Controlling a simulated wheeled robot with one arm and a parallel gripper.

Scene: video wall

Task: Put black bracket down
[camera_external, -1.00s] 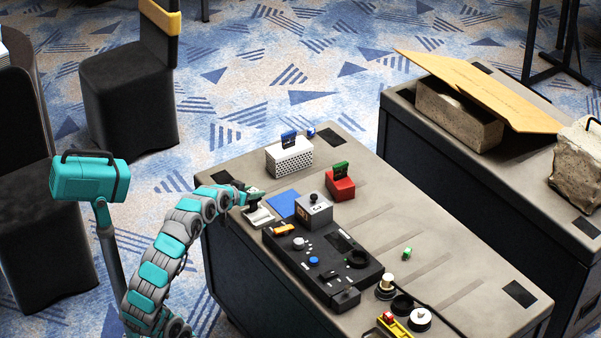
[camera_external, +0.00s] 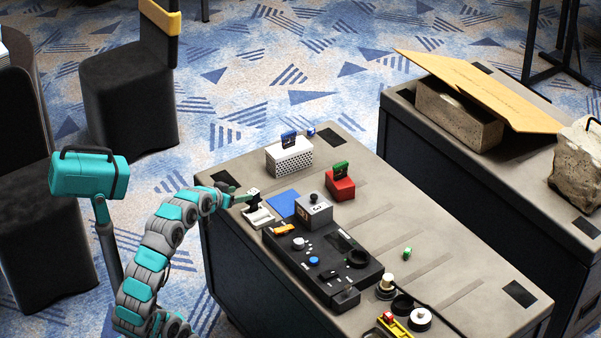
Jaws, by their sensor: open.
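My gripper (camera_external: 240,197) is at the left end of the grey table, above a small white tray (camera_external: 259,217). A small black piece with a white top, which looks like the black bracket (camera_external: 253,202), stands at the tray just right of my fingertips. My gripper is open. At this size I cannot tell whether the fingers still touch the bracket. The bracket's lower end merges with the dark part of the tray, so its exact seating is unclear.
A blue mat (camera_external: 283,204) lies right of the tray. A white perforated box (camera_external: 289,157), a red box (camera_external: 341,186), a grey joystick box (camera_external: 314,212) and a black control panel (camera_external: 325,265) stand nearby.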

